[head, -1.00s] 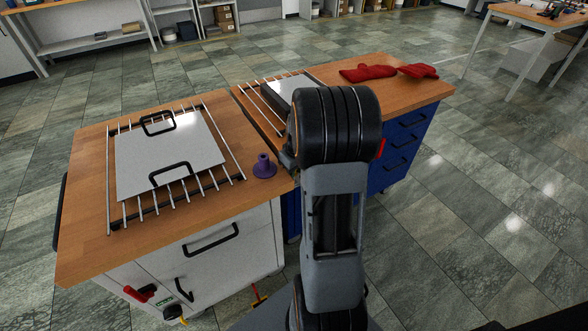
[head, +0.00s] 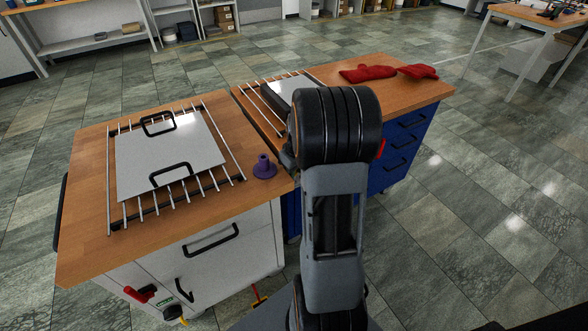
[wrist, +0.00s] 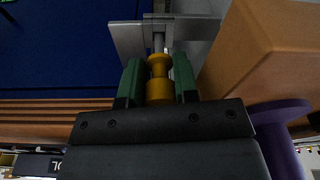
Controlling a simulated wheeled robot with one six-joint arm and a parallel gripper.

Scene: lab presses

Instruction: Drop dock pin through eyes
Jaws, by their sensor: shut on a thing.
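In the wrist view my gripper (wrist: 159,82) has two green fingers closed on the yellow grip of the dock pin (wrist: 159,65). The pin's thin metal shaft points away from the gripper to grey metal brackets (wrist: 128,38) between the two cabinets. These look like the dock eyes. The shaft overlaps the brackets in the picture; I cannot tell whether it is inside any eye. In the head view my arm hides the gripper, the pin and the brackets.
The white cabinet with a wooden top (head: 85,255) stands left, the blue cabinet (head: 398,150) right. A purple funnel-shaped piece (head: 264,168) stands at the white cabinet's near corner. Racks with plates, including a white plate (head: 190,145), lie on the tops. Red gloves (head: 368,73) lie at the back.

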